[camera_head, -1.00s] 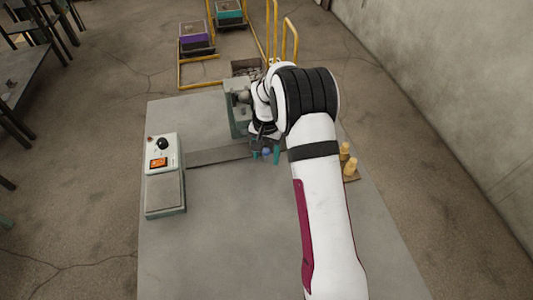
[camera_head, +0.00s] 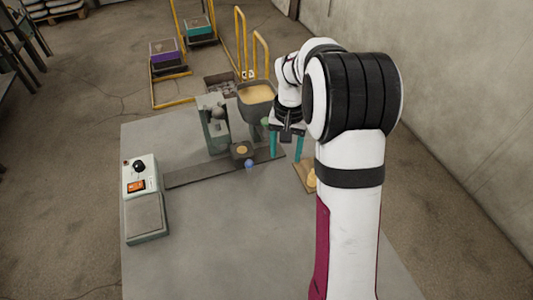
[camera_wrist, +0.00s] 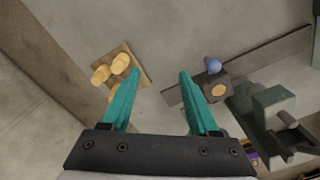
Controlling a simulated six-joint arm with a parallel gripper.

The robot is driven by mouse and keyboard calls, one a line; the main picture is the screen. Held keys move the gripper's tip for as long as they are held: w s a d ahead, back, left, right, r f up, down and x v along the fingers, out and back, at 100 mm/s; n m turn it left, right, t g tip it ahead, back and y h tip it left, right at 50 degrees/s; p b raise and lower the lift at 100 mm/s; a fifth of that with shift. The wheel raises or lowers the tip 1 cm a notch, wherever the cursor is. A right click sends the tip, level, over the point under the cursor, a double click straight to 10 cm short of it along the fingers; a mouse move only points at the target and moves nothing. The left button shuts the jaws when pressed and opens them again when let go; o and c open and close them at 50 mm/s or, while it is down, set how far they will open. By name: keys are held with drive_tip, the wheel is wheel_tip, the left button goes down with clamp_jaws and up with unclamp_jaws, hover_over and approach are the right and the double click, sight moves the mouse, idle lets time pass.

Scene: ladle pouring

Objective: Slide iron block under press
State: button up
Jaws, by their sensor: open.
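The iron block (camera_head: 237,154) is dark, with a round yellow patch on top and a blue knob (camera_head: 249,163) at its near side. It sits on a dark flat track (camera_head: 199,174), just right of the grey-green press (camera_head: 213,125), not clearly under it. The block also shows in the wrist view (camera_wrist: 210,96), right of my fingers, with the press (camera_wrist: 272,105) beyond it. My gripper (camera_head: 286,152) is open and empty, to the right of the block and apart from it. Its two teal fingers also show in the wrist view (camera_wrist: 160,74).
A wooden board (camera_head: 301,179) with yellow cylinders (camera_wrist: 120,64) lies right of the track. A grey hopper of yellow material (camera_head: 258,93) stands behind the press. A control box (camera_head: 139,168) is at the left. The near middle of the table is clear.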

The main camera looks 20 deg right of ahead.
drive_tip(key=shift+s+d+r, duration=0.15)
drive_tip(key=shift+d+r, duration=0.05)
wheel_tip(320, 180, up, 5)
drive_tip(key=n+y, duration=0.2)
drive_tip(key=n, duration=0.3)
hover_over(250, 161)
drive_tip(key=d, duration=0.3)
drive_tip(key=a+f, duration=0.1)
drive_tip(key=f, duration=0.4)
drive_tip(key=a+f, duration=0.1)
drive_tip(key=f, duration=0.3)
drive_tip(key=a+f, duration=0.1)
drive_tip(key=f, duration=0.4)
drive_tip(key=shift+a+f, duration=0.1)
drive_tip(key=shift+f, duration=0.2)
clamp_jaws()
